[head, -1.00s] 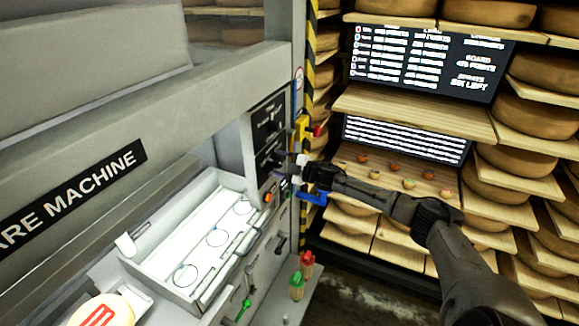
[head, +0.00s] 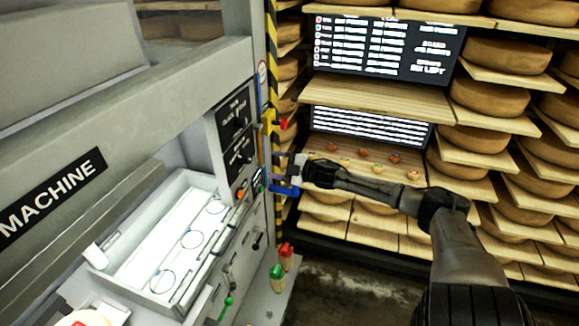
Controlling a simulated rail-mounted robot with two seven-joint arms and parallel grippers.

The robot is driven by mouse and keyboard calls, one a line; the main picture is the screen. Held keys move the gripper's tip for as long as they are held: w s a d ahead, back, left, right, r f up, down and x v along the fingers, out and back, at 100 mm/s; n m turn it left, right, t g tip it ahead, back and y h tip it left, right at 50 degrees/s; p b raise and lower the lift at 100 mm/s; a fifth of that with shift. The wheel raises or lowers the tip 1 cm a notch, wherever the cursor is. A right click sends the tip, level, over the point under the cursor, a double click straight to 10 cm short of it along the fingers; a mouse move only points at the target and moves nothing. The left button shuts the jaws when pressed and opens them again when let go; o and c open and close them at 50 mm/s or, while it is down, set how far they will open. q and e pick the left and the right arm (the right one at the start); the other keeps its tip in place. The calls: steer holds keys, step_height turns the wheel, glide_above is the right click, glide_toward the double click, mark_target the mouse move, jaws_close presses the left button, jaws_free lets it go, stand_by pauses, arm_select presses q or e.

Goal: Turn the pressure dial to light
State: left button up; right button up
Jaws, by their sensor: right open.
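The machine's black control panel (head: 237,145) is on the upright face left of centre. It has two dark sections with small white markings, one above the other. The lower section (head: 240,158) carries a dark dial with a light pointer line; its lettering is too small to read, so I cannot tell its setting. My right gripper (head: 273,172) is open and empty, just right of the panel and apart from it. Its arm comes in from the lower right. My left gripper is not in view.
Yellow, red and blue fittings (head: 284,190) hang close around my right gripper by a striped post (head: 272,60). A lit white tray (head: 130,285) and an orange button (head: 240,193) lie below the panel. Red and green bottles (head: 277,279) stand lower. Cheese shelves (head: 380,95) fill the right.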

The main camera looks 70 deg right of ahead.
steer(key=shift+s+d+p, duration=0.15)
steer(key=shift+s+p, duration=0.15)
steer(key=shift+s, duration=1.8)
